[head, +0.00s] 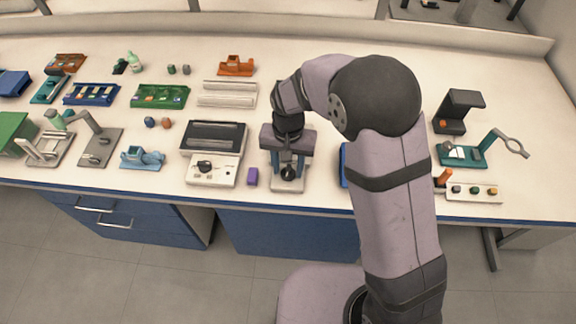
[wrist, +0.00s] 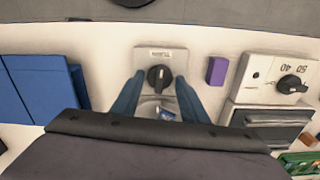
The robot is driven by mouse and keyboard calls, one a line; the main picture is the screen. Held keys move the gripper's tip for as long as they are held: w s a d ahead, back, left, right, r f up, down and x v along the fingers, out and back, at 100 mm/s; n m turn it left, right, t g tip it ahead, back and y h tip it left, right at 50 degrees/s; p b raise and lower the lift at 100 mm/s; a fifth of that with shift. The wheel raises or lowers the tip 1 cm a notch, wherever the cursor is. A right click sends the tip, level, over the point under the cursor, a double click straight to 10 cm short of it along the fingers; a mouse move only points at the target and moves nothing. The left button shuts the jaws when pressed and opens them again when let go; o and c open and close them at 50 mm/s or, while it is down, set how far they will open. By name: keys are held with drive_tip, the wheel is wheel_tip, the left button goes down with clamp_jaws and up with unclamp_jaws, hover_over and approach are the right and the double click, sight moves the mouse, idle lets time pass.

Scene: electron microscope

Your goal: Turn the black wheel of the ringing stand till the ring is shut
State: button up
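The ringing stand (head: 287,187) is a light grey block near the table's front edge, under my gripper. It also shows in the wrist view (wrist: 147,55), with a small label plate. Its black wheel (wrist: 160,77) is a round knob with a raised grip bar; it shows in the head view too (head: 288,173). My gripper (wrist: 159,76) points down over the stand.
A purple block (head: 253,177) stands just left of the stand, and a white device with a black knob (head: 210,172) beyond it. A blue item (head: 344,165) is close on the right, partly behind my arm. The table's front edge is near.

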sight(288, 170)
drive_tip(key=shift+r, duration=0.1)
drive_tip(key=shift+r+b, duration=0.4)
drive_tip(key=shift+r, duration=3.2)
